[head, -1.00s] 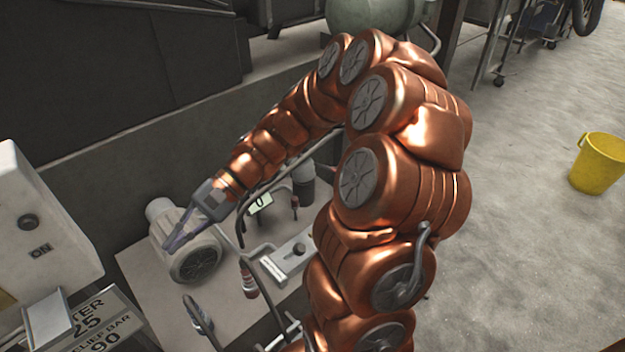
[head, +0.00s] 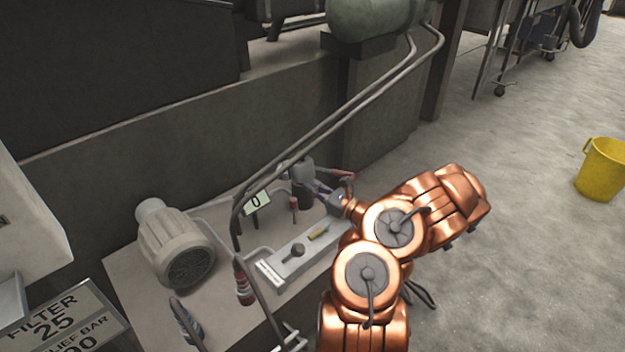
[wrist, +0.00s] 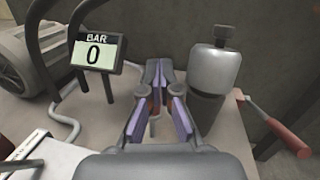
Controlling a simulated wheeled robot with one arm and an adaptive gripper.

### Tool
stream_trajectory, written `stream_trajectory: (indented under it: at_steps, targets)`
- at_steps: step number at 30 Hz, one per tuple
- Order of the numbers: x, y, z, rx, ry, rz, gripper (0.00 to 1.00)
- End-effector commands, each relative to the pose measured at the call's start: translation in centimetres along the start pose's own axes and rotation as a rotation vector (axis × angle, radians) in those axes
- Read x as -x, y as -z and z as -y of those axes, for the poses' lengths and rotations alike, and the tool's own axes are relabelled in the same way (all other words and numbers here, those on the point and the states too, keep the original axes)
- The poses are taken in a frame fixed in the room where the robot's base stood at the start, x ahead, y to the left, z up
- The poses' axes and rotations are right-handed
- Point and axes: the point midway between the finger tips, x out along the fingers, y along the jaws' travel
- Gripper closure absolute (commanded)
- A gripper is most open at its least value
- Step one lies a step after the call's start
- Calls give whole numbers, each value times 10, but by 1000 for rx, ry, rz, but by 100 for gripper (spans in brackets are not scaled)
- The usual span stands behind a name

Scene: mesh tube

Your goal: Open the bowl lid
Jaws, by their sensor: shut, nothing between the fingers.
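A canister with a light grey rounded top (wrist: 215,70), a dark knob above it and a dark lower body stands right of centre in the wrist view. I take it to be the bowl with its lid, which looks closed. In the head view the dark canister (head: 302,172) stands near the wall. My gripper (wrist: 158,70) is shut and empty, its fingers just left of the canister in the wrist view; I cannot tell whether they touch it. In the head view my gripper (head: 318,187) is small beside the canister.
A lever with a red handle (wrist: 285,135) sticks out right of the canister. A gauge reading BAR 0 (wrist: 96,53) and bent pipes stand left. A motor (head: 175,245) stands on the bench's left. A yellow bucket (head: 602,170) is on the open floor.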

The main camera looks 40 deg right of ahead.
Motion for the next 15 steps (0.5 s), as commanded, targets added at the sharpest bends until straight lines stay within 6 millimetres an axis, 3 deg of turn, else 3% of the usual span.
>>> stream_trajectory:
  at_steps: [1,3,7,11,15]
  targets:
    - [16,21,14,-24,55,-14,100]
    - [34,39,29,-50,117,-28,100]
    - [55,59,45,-79,188,-46,100]
    - [58,65,50,-86,207,-50,100]
    - [43,66,53,-86,205,-50,100]
